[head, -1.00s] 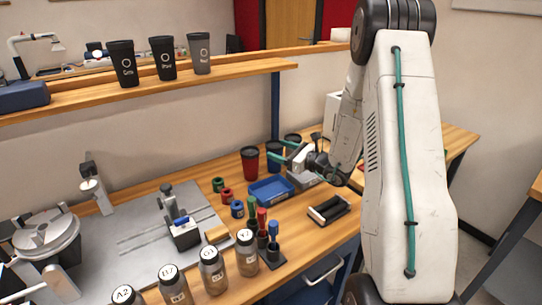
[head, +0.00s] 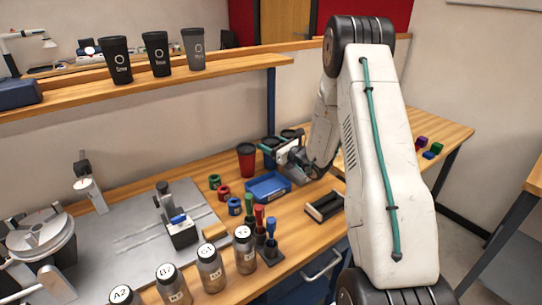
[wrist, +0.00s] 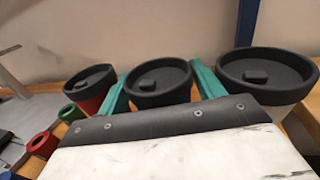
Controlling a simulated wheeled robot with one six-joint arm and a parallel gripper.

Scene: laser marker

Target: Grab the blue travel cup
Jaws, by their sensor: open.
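The blue travel cup (head: 267,144) stands upright at the back of the bench, between a red cup (head: 246,160) and a third cup (head: 291,133). My gripper (head: 274,149) is at the blue cup and partly covers it in the head view. In the wrist view, the middle cup's black lid (wrist: 158,80) lies between my two green fingers, one on each side. The gripper (wrist: 160,85) is open. The cup's lower body is hidden behind my gripper's body, and I cannot tell whether the fingers touch it.
In the wrist view, the red cup (wrist: 91,88) is close to the left finger and a third cup (wrist: 268,72) is close to the right finger. A blue tray (head: 268,187) and a black holder (head: 323,206) lie in front. A wall stands behind.

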